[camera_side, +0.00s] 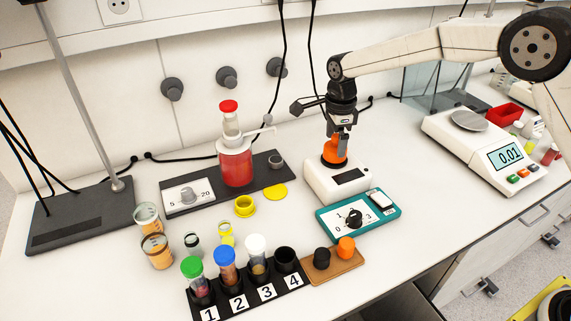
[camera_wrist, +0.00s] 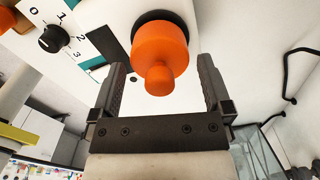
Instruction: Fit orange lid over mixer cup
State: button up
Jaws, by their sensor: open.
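An orange lid-shaped piece (camera_side: 335,152) with a small rounded knob sits on the black round seat of the white mixer (camera_side: 318,186). In the wrist view the orange piece (camera_wrist: 161,46) is upright on the black ring, knob toward the camera. Any cup beneath it is hidden. My gripper (camera_side: 342,142) points down directly over the mixer. In the wrist view my open gripper (camera_wrist: 162,75) has one finger on each side of the orange piece, with visible gaps and no contact.
A teal dial box (camera_side: 385,213) stands just in front of the mixer. A brown tray (camera_side: 345,265) holds a black piece (camera_side: 321,258) and an orange piece (camera_side: 346,246). A numbered black rack (camera_side: 236,302) holds capped tubes. A scale (camera_side: 485,150) is at right.

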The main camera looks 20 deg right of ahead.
aim_at(337, 136)
jog(key=shift+r, duration=3.1)
jog(key=shift+s, duration=0.1)
jog(key=shift+s+d+n, duration=0.35)
jog(key=shift+s+n, duration=0.05)
jog(key=shift+n, duration=0.1)
jog(key=s+d+f+n+t, duration=0.1)
jog(key=s+d+f+n, duration=0.1)
jog(key=s+n, duration=0.4)
jog(key=s+d+f+n, duration=0.2)
jog(key=s+n, duration=0.5)
jog(key=s, duration=0.4)
jog(key=s+d+f+n+t, duration=0.1)
jog(key=s+d+n, duration=0.3)
jog(key=s, duration=0.5)
jog(key=f+n, duration=0.1)
jog(key=n, duration=0.1)
jog(key=shift+d+f+n+t, duration=0.25)
jog(key=shift+f+n+t, duration=0.05)
jog(key=shift+f, duration=0.05)
